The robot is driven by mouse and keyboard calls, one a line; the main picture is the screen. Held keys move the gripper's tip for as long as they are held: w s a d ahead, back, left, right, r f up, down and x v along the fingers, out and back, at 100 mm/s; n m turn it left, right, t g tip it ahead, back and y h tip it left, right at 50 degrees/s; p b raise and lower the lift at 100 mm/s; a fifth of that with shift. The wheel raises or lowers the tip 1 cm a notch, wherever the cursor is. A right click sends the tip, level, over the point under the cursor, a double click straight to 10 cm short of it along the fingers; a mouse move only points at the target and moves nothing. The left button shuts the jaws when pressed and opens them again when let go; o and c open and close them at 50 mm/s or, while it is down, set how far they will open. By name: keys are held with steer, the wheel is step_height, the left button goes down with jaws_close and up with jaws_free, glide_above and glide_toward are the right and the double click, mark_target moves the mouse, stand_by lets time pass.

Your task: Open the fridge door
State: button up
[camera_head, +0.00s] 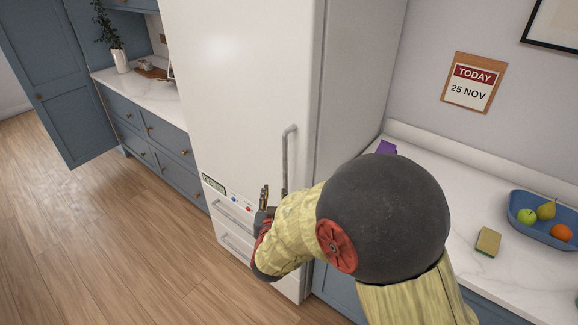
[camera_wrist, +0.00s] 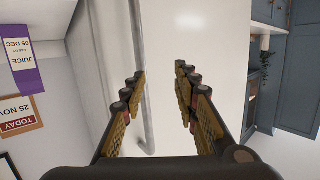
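The tall white fridge (camera_head: 245,85) stands in the middle of the head view with its upper door shut. A long vertical grey handle (camera_head: 286,160) runs down the door's right side. My gripper (camera_head: 264,192) is left of the handle's lower end, in front of the door. In the wrist view the gripper (camera_wrist: 160,82) is open with nothing held between its fingers. There the handle (camera_wrist: 138,38) runs down close along the left finger. I cannot tell whether they touch. The handle's lowest part is hidden by my arm in the head view.
Lower drawers with handles (camera_head: 234,208) sit under the door. The right counter holds a blue fruit tray (camera_head: 530,232), a sponge (camera_head: 488,242) and a purple item (camera_head: 386,148). Blue cabinets (camera_head: 150,130) stand at left. The wood floor (camera_head: 110,220) in front is clear.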

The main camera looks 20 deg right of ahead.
mark_target(285, 165)
step_height(285, 165, up, 6)
steer(key=d+t+h, duration=0.2)
steer(key=d, duration=0.1)
steer(key=shift+m, duration=0.3)
steer(key=shift+b+x, duration=0.7)
steer(key=shift+x, duration=3.1)
steer(key=shift+a+f, duration=0.1)
steer(key=c, duration=0.3)
steer(key=c, duration=0.4)
jaws_close()
